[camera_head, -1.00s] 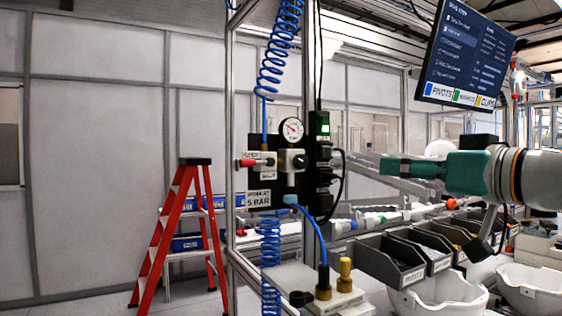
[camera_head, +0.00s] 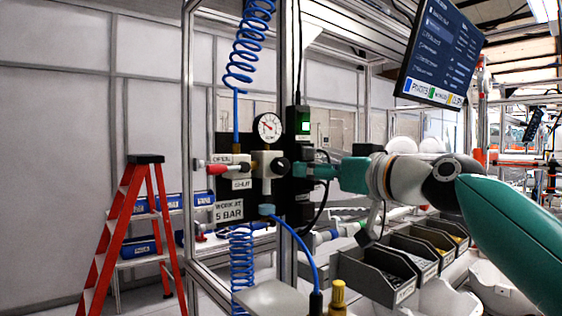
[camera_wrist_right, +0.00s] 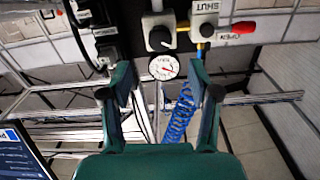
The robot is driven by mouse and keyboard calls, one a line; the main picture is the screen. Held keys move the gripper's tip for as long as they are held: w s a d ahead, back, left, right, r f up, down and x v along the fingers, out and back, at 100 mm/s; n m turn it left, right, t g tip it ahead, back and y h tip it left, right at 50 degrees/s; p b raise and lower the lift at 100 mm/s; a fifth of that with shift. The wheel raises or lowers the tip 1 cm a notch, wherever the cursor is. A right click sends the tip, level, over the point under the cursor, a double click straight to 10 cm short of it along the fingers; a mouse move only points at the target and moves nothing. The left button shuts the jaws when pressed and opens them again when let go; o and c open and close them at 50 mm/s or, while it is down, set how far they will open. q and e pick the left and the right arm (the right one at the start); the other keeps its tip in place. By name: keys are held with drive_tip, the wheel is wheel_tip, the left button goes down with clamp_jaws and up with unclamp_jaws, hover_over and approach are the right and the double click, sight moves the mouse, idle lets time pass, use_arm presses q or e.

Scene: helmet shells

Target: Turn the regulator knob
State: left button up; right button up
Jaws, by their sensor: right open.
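The regulator knob (camera_head: 280,165) is a black round knob on the right side of the pale regulator body, below the white pressure gauge (camera_head: 268,127). In the wrist view the knob (camera_wrist_right: 160,38) lies beyond the open fingers, with a white pointer mark on its face. My right gripper (camera_head: 300,169) reaches in from the right at about knob height, its tip close to the knob. In the wrist view the gripper (camera_wrist_right: 160,80) is open and empty, with a finger on each side of the gauge. I see no contact with the knob. My left gripper is out of view.
A red-handled valve (camera_head: 217,169) sits left of the regulator. Black sockets (camera_head: 303,155) and a cable stand beside my gripper. Blue coiled hoses (camera_head: 250,45) hang above and below. Grey bins (camera_head: 375,272) stand at lower right, a red ladder (camera_head: 125,235) at left.

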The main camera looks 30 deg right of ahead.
sight(284, 166)
drive_tip(key=w+p, duration=0.1)
drive_tip(key=w, duration=0.2)
drive_tip(key=w+p, duration=0.1)
drive_tip(key=w, duration=0.5)
drive_tip(key=shift+w+a+p, duration=0.3)
drive_tip(key=shift+a+p, duration=0.05)
drive_tip(key=shift+p, duration=0.05)
drive_tip(key=c, duration=1.1)
drive_tip(key=shift+a, duration=0.15)
drive_tip(key=shift+c, duration=0.3)
